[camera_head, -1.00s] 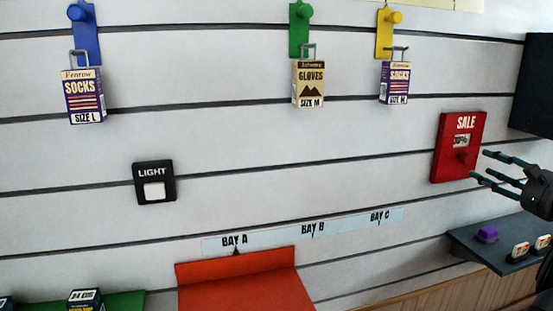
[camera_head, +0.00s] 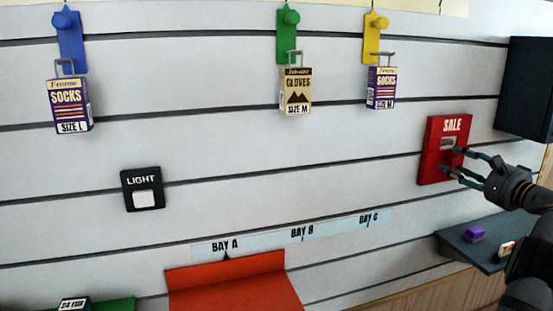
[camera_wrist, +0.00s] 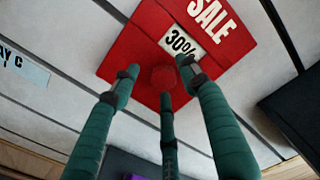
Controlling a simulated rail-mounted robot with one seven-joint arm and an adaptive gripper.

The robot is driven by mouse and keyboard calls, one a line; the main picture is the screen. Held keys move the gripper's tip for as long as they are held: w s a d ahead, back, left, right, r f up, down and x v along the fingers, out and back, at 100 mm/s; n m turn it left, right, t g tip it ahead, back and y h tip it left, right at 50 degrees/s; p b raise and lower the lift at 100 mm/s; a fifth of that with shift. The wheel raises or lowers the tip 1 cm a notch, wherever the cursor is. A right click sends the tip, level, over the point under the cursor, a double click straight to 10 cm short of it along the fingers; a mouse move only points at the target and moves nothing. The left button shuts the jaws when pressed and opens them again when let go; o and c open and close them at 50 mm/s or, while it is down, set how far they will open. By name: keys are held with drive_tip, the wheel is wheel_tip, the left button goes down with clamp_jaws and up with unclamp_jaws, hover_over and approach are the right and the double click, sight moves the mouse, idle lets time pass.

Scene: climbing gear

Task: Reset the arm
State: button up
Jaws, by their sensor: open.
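My gripper (camera_head: 452,161) is open and empty, with its green fingers spread in front of the red SALE box (camera_head: 430,162) on the wall at the right. In the wrist view the fingertips (camera_wrist: 160,82) surround a red knob (camera_wrist: 163,77) on the face of the box. A small white label (camera_wrist: 181,43) reading 30% sits above the knob. I cannot tell whether any finger touches the knob or the box. In the head view the fingers partly hide the box's right side and the knob.
A dark shelf (camera_head: 462,250) with a purple item (camera_head: 474,234) and a small box lies below my gripper. A black cabinet (camera_head: 525,90) is above right. A light switch (camera_head: 142,189), a red bay (camera_head: 230,285) and hanging boxes (camera_head: 296,92) are further left.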

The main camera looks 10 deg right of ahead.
drive_tip(key=shift+s+d+r+m+p, duration=0.1)
drive_tip(key=shift+r+m+p, duration=0.25)
drive_tip(key=shift+m+p, duration=0.3)
drive_tip(key=shift+s+r+m+p, duration=0.1)
drive_tip(key=shift+r+m+p, duration=0.2)
drive_tip(key=shift+m+p, duration=0.3)
drive_tip(key=m+p, duration=0.6)
drive_tip(key=p, duration=0.2)
drive_tip(key=m+p, duration=0.5)
drive_tip(key=p, duration=0.3)
drive_tip(key=shift+d, duration=0.1)
drive_tip(key=m+p, duration=0.2)
drive_tip(key=p, duration=0.1)
drive_tip(key=shift+w+m+p, duration=0.1)
drive_tip(key=shift+m+p, duration=0.25)
drive_tip(key=shift+s+d+f+b, duration=0.2)
drive_tip(key=shift+s+f+b, duration=0.15)
drive_tip(key=shift+s, duration=1)
drive_tip(key=shift+d, duration=0.15)
